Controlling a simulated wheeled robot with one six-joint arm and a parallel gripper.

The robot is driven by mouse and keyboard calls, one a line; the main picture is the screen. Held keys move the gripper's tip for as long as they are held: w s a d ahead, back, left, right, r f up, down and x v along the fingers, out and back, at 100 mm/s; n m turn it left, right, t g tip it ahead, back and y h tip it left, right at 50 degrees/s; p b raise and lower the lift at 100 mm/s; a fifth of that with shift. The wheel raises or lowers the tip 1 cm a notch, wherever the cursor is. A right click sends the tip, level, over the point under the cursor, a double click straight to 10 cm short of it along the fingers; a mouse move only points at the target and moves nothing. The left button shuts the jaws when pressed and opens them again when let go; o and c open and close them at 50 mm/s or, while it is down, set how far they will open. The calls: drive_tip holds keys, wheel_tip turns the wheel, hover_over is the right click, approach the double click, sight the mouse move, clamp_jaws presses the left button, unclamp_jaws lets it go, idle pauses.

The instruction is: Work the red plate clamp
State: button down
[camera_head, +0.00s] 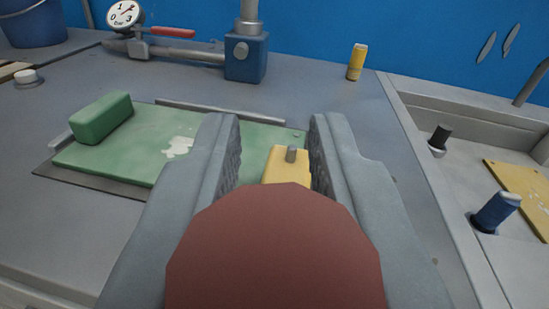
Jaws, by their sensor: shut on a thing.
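My gripper (276,135) reaches forward from the bottom of the view, its two grey fingers on either side of a large dull red, rounded piece (275,255). The gripper is shut on this piece, which looks like the handle end of the red plate clamp. It fills the near space between the fingers and hides what lies below. Just beyond it, between the fingers, a yellow block (285,165) with a grey pin shows at the green plate's right end. The green plate (135,150) lies flat on the bench with a pale worn patch.
A green block (101,118) sits at the plate's left end. Behind stand a gauge (124,15), a red-handled valve (172,31) and a blue pipe block (246,58). A yellow cylinder (357,62) stands at the back. A recessed tray (425,95) with blue and dark pegs lies right.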

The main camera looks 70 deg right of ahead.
drive_tip(key=shift+d+y, duration=0.15)
drive_tip(key=shift+y, duration=0.15)
drive_tip(key=shift+r, duration=0.1)
drive_tip(key=c, duration=1.3)
unclamp_jaws()
drive_tip(key=shift+o, duration=0.2)
drive_tip(key=v, duration=1.7)
